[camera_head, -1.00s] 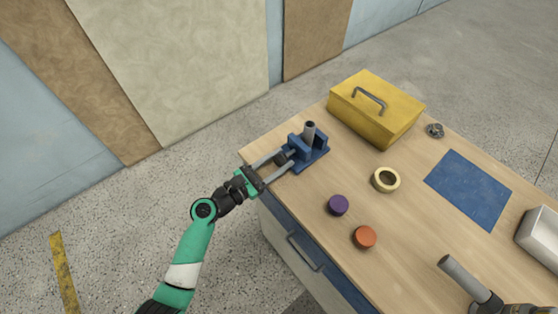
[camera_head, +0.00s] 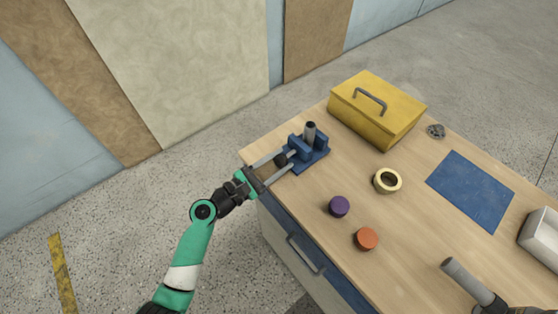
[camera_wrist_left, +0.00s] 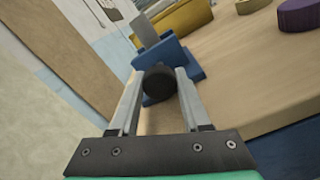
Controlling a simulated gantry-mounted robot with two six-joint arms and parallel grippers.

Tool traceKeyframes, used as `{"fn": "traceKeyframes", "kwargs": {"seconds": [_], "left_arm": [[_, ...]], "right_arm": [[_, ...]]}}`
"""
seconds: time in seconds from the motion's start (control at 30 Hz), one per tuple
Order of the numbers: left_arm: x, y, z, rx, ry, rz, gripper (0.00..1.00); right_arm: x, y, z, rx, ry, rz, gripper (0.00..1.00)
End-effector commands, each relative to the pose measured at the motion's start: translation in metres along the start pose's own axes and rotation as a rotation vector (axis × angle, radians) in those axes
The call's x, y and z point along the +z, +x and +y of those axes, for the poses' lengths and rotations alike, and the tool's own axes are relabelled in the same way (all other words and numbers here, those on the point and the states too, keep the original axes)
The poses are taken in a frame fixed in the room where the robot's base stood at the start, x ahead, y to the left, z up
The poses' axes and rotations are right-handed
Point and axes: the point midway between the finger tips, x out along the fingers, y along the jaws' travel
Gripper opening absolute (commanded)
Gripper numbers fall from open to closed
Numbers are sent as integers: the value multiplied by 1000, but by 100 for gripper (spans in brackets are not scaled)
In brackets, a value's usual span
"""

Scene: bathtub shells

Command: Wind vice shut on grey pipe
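The blue vice (camera_head: 303,150) stands at the bench's far left corner. A dark grey pipe (camera_head: 310,131) stands upright between its jaws. I cannot tell whether the near jaw touches the pipe. The vice's round black knob (camera_head: 280,160) faces my left arm. My left gripper (camera_head: 288,161) reaches in level, one finger on each side of the knob. In the left wrist view the knob (camera_wrist_left: 160,84) nearly fills the space between the fingers. I cannot tell whether they press on it.
A yellow toolbox (camera_head: 376,105) stands behind the vice on the wooden bench (camera_head: 300,192). A tape roll (camera_head: 387,181), purple lid (camera_head: 339,206), orange lid (camera_head: 366,238), blue mat (camera_head: 470,190) and small metal part (camera_head: 436,131) lie to the right. A pale box (camera_head: 541,236) stands at the right edge.

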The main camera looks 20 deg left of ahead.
Motion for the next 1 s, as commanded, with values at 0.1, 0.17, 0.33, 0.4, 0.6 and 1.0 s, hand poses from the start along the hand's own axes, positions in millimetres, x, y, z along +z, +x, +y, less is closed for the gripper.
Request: {"fn": "traceKeyframes", "kwargs": {"seconds": [0.1, 0.17, 0.33, 0.4, 0.6, 1.0], "left_arm": [[0, 0, 0, 0, 0, 0, 69], [0, 0, 0, 0, -1, 0, 76], [0, 0, -1, -2, -1, 1, 76], [-1, 0, -1, -2, -1, 1, 76], [-1, 0, -2, -4, -2, 2, 76], [0, 0, -1, -4, -213, 4, 76]], "right_arm": [[0, 0, 0, 0, 0, 0, 50], [0, 0, 0, 0, 0, 0, 50], [0, 0, 0, 0, 0, 0, 50], [0, 0, 0, 0, 0, 0, 50], [0, 0, 0, 0, 0, 0, 50], [-5, 6, 0, 0, 0, 0, 50]]}}
